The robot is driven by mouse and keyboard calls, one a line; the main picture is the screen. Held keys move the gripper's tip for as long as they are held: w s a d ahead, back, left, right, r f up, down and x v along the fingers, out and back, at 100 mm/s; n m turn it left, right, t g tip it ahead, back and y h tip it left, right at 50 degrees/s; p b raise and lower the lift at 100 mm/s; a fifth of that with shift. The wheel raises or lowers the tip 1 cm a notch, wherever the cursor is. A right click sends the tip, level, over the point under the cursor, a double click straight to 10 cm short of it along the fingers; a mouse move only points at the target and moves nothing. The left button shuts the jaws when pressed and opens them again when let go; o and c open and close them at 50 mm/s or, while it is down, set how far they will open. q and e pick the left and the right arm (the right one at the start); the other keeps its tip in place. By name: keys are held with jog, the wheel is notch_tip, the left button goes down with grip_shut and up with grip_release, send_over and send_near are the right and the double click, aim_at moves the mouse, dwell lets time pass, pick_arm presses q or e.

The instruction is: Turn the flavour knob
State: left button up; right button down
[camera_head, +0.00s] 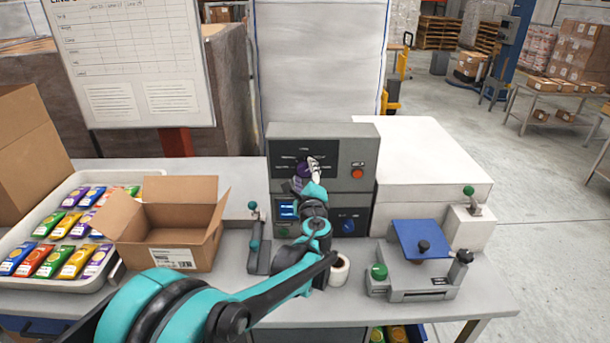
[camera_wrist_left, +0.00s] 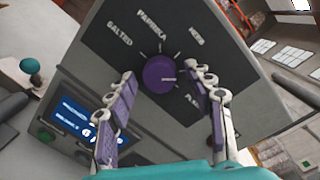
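The purple flavour knob (camera_wrist_left: 159,74) sits on the dark panel of a grey machine (camera_head: 323,133). Printed words, including SALTED and PAPRIKA, ring it, and its light mark points right in the left wrist view. In the head view the knob (camera_head: 302,170) is partly hidden by my left gripper (camera_head: 311,168). In the left wrist view the left gripper (camera_wrist_left: 160,80) is open, one finger on each side of the knob, with gaps showing on both sides. My right gripper is in neither view.
Below the panel are a small blue screen (camera_head: 287,210) and a blue knob (camera_head: 348,225); a red button (camera_head: 357,174) is at right. An open carton (camera_head: 166,250) and tray of packets (camera_head: 22,232) stand left. A clamp device (camera_head: 412,285) stands right.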

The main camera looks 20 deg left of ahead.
pick_arm(q)
jog(key=c, duration=0.8)
jog(key=shift+c, duration=0.2)
jog(key=shift+n, duration=0.4)
jog(key=n+p, duration=0.1)
jog(key=n, duration=0.2)
jog(key=shift+r+n, duration=0.1)
jog(key=shift+n, duration=0.2)
jog(key=shift+n+p, duration=0.75)
jog(key=shift+n, duration=1.35)
jog(key=shift+g+h, duration=0.3)
jog(key=o, duration=1.1)
jog(key=shift+o, duration=0.2)
